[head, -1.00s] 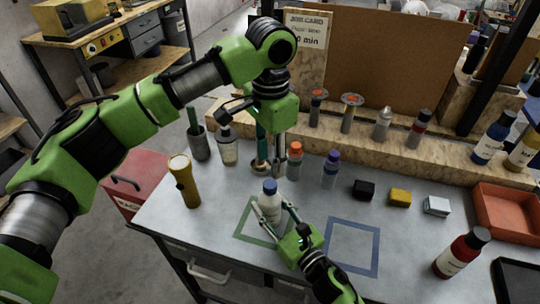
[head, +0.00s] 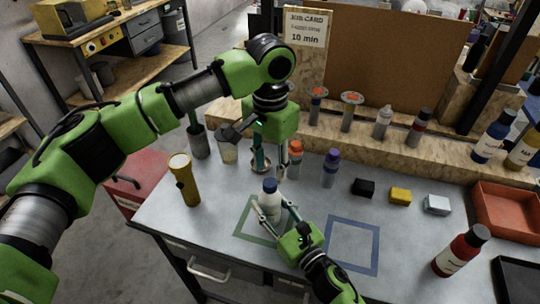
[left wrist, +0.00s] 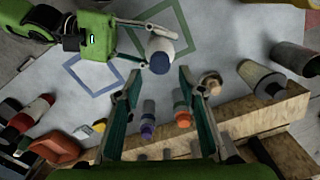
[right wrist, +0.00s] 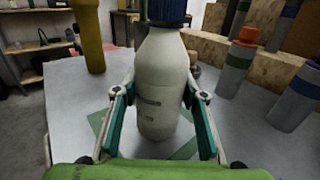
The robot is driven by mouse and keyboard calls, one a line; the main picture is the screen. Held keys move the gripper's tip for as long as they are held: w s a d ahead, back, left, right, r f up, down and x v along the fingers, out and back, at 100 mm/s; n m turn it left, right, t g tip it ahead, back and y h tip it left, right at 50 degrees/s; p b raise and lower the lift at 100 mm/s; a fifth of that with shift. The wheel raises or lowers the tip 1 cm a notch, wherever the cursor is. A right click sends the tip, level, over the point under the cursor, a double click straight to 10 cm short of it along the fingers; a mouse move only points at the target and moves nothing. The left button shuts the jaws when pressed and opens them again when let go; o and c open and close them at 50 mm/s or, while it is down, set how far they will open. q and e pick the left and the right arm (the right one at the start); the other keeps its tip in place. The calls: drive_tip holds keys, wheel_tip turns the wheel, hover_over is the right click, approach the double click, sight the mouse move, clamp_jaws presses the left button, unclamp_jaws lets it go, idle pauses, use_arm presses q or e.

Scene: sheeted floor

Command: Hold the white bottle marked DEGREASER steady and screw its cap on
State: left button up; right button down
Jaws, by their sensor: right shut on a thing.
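The white bottle (head: 269,206) stands upright inside the green square outline on the table. A blue cap (head: 270,185) sits on its neck; it also shows at the top of the right wrist view (right wrist: 168,10). I cannot tell how tight it is, and the label is not readable. My right gripper (head: 274,212) is shut around the bottle's body, one finger on each side. My left gripper (head: 269,168) is above and behind the bottle, pointing down, open and empty. In the left wrist view the capped bottle (left wrist: 161,58) lies just beyond its spread fingertips (left wrist: 158,80).
An orange-capped bottle (head: 295,160) and a purple-capped bottle (head: 331,170) stand close behind, right of my left gripper. A yellow flashlight (head: 185,180) stands at left. The blue square outline (head: 352,222) is empty. A red bottle (head: 460,252) and orange tray (head: 505,210) are at right.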

sight(270, 182)
use_arm(q)
drive_tip(key=shift+f, duration=2.45)
clamp_jaws()
drive_tip(key=m, duration=0.5)
drive_tip(key=shift+o, duration=0.3)
unclamp_jaws()
drive_tip(key=shift+r, duration=0.1)
